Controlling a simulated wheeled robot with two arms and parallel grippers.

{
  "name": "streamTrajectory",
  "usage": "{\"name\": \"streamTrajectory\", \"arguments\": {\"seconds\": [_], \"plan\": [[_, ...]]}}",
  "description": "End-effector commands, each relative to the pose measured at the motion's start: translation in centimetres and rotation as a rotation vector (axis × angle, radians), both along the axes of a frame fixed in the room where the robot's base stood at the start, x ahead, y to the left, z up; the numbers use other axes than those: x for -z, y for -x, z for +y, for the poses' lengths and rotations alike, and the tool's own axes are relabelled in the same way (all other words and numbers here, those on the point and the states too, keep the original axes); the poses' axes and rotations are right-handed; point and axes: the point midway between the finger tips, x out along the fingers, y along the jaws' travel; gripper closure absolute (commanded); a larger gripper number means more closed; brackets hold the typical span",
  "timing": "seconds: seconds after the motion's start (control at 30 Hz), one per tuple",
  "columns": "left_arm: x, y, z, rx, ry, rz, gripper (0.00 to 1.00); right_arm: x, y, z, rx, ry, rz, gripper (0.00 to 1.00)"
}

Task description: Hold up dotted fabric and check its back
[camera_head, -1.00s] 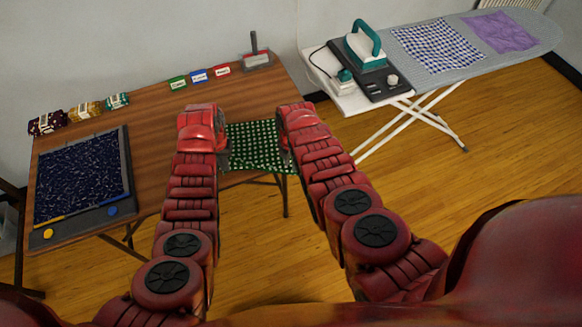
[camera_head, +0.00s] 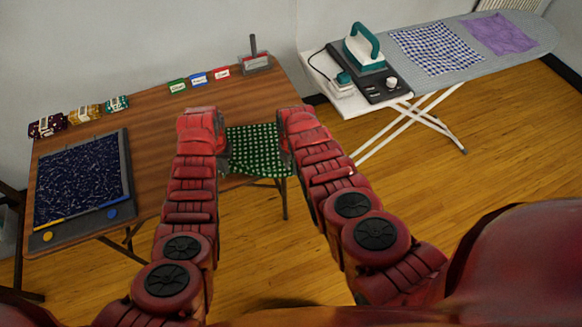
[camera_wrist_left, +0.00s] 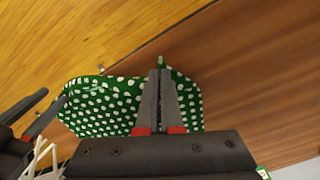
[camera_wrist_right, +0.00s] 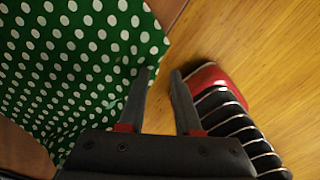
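The green fabric with white dots (camera_head: 256,150) spans the gap between my two grippers, at the table's front edge. It also fills the left of the right wrist view (camera_wrist_right: 75,65). My left gripper (camera_wrist_left: 161,72) has its fingers close together with a bit of green cloth at their tips. My right gripper (camera_wrist_right: 161,73) has its fingers apart. The cloth's edge passes by one finger, and floor shows through the gap. The dotted face is towards the head camera. I cannot tell whether the cloth touches the table.
The wooden table (camera_head: 150,130) carries a dark blue mat or tray (camera_head: 84,180), small bundles (camera_head: 84,113), coloured labels (camera_head: 199,79) and a grey holder (camera_head: 256,64). An ironing board (camera_head: 480,60) with an iron (camera_head: 365,48) stands right. The table's middle is clear.

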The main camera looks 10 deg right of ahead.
Motion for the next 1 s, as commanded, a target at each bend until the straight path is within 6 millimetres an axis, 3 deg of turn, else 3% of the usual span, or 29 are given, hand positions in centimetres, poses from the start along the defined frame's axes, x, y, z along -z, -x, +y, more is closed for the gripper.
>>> {"name": "streamTrajectory", "arguments": {"seconds": [0.5,0.6,1.0], "plan": [[0.02,0.0,0.0,0.0,0.0,0.0,1.0,-0.06,-0.1,0.18,-0.002,-0.002,-0.002,0.44],[0.03,0.01,0.0,0.0,0.0,0.0,1.0,-0.06,-0.09,0.18,-0.002,-0.002,-0.002,0.25],[0.02,-0.01,0.0,0.0,0.0,0.0,1.0,-0.87,-0.54,0.14,0.001,-0.004,-0.006,0.25]]}}
